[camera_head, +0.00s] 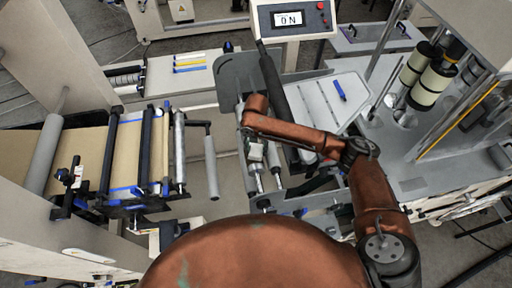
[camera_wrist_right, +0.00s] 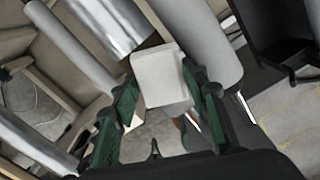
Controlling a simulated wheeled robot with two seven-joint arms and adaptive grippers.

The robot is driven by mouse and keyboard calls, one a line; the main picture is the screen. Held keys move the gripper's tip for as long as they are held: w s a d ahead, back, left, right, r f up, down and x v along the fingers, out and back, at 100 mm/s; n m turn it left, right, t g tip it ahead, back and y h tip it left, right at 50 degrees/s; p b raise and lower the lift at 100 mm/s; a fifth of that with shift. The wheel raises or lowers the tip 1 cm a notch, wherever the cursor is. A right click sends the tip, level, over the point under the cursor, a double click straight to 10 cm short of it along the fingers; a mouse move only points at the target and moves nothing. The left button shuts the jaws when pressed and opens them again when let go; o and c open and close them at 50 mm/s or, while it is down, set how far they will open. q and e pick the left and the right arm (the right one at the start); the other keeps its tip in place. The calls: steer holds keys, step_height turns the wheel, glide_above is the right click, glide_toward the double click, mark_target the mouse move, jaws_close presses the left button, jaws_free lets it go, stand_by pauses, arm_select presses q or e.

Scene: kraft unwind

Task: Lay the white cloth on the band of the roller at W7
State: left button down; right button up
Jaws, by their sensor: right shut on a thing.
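The white cloth (camera_wrist_right: 158,72) is a small pale folded block between the green fingers of my right gripper (camera_wrist_right: 160,85) in the wrist view. My right gripper is shut on it. In the head view the cloth (camera_head: 256,152) is a small white patch below the end of my right arm, over the middle machine's rollers. Beyond the cloth in the wrist view are a shiny metal roller (camera_wrist_right: 108,22) and a pale grey roller (camera_wrist_right: 205,45). The cloth appears above them; contact cannot be told. No W7 mark or band is readable. My left gripper is not in view.
A grey plate (camera_head: 325,105) and a display box (camera_head: 292,18) lie beyond my arm. Upright rolls (camera_head: 432,85) stand at right.

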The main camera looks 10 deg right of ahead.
mark_target(256, 150)
steer(key=o, duration=1.2)
steer(key=shift+c, duration=0.2)
step_height(256, 150, up, 12)
steer(key=b, duration=0.3)
